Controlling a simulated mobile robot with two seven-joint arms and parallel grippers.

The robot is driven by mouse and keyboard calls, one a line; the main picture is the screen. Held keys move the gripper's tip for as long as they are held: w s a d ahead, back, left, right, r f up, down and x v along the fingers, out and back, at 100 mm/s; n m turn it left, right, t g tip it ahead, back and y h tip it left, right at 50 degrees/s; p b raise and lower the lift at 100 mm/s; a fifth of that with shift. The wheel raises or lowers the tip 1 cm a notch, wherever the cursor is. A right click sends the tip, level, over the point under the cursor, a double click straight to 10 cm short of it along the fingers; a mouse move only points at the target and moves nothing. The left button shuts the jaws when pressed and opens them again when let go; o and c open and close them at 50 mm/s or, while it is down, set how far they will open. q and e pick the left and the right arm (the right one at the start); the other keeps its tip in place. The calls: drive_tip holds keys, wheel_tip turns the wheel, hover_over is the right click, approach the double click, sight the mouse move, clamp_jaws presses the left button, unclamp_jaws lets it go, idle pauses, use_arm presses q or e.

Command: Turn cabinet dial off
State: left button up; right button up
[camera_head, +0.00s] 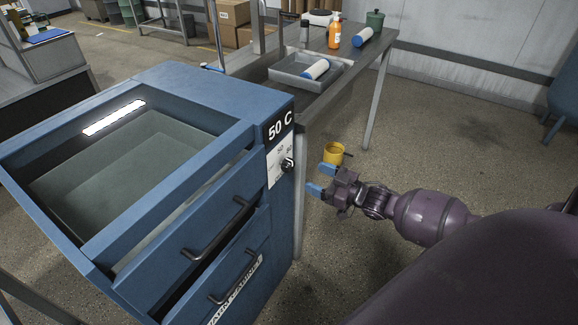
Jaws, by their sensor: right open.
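The blue cabinet (190,85) stands at the left, with a glass panel in its top and drawers with dark handles below. A black dial (287,164) sits on a white plate at the cabinet's right corner, under a "50 C" label (280,126). The dial's exact setting is too small to read. My right gripper (320,179) is open and empty, with blue fingertips pointing left toward the dial. It appears a short way right of the dial and apart from it. My left gripper is not in view.
A yellow cup (333,153) shows beyond my right gripper. Open floor lies to the right.

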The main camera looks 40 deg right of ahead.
sight(292, 167)
drive_tip(key=x, duration=0.7)
drive_tip(key=shift+w+a+f+b, duration=0.1)
drive_tip(key=shift+w+a+b, duration=0.05)
drive_tip(key=shift+w+b, duration=0.25)
drive_tip(key=shift+w+a, duration=0.2)
drive_tip(key=shift+w, duration=0.25)
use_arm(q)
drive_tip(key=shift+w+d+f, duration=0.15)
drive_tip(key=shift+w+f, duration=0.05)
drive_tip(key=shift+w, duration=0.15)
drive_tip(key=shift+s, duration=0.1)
use_arm(e)
drive_tip(key=shift+c, duration=0.4)
drive_tip(key=c, duration=0.8)
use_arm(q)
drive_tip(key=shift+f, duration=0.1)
use_arm(e)
drive_tip(key=shift+c, duration=0.2)
